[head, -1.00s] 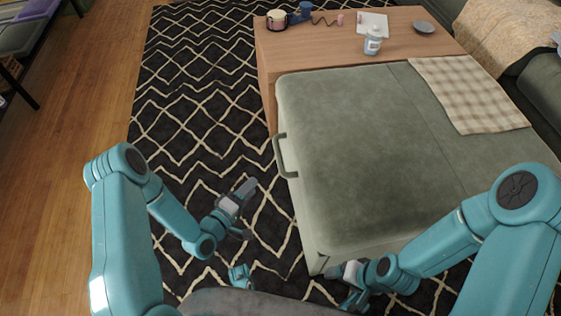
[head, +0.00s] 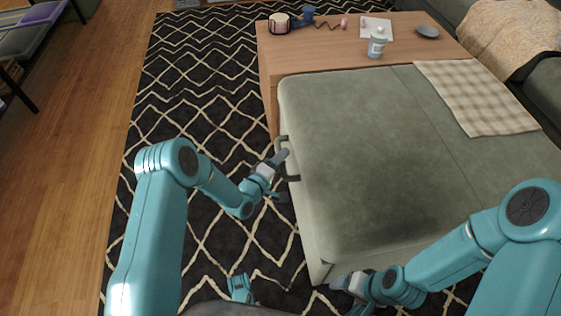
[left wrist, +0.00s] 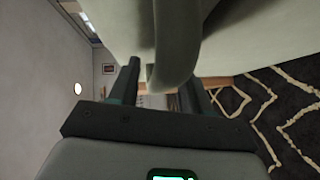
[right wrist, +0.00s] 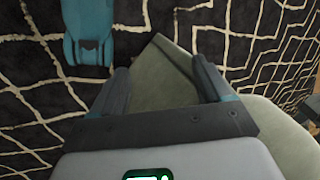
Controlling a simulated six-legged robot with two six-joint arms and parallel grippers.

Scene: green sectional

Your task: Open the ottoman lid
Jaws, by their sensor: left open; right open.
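The ottoman (head: 370,150) is a large grey-green upholstered block with its lid closed. A dark green loop handle (head: 292,178) sticks out on its left side. My left gripper (head: 281,172) is open at the handle. In the left wrist view the handle (left wrist: 176,45) comes down between the open fingers (left wrist: 160,82); I cannot tell whether they touch it. My right gripper (head: 345,293) is open and low by the ottoman's near corner. In the right wrist view that corner (right wrist: 160,75) shows between the right fingers (right wrist: 162,85).
A checked cloth (head: 478,95) lies on the ottoman's right part. Patterned rug (head: 190,90) lies open to the left. A sofa stands at the right.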

